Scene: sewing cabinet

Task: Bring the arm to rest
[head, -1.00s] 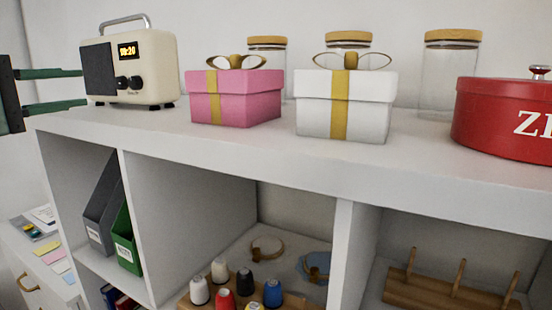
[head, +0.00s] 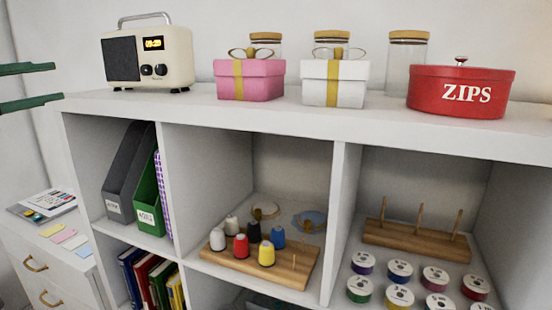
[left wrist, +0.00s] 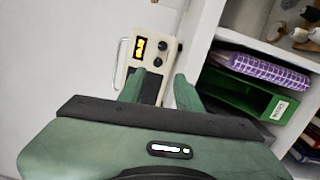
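My left gripper (head: 58,83) shows at the left edge of the head view as two green fingers, spread apart with nothing between them. It is left of the cream radio (head: 148,58), with a visible gap in the picture. In the left wrist view my left gripper (left wrist: 160,84) is also open, and the radio (left wrist: 150,60) shows beyond its fingers. My right gripper is in neither view.
Below are binders, a thread board (head: 290,265) and ribbon spools. A low drawer unit (head: 50,262) stands left.

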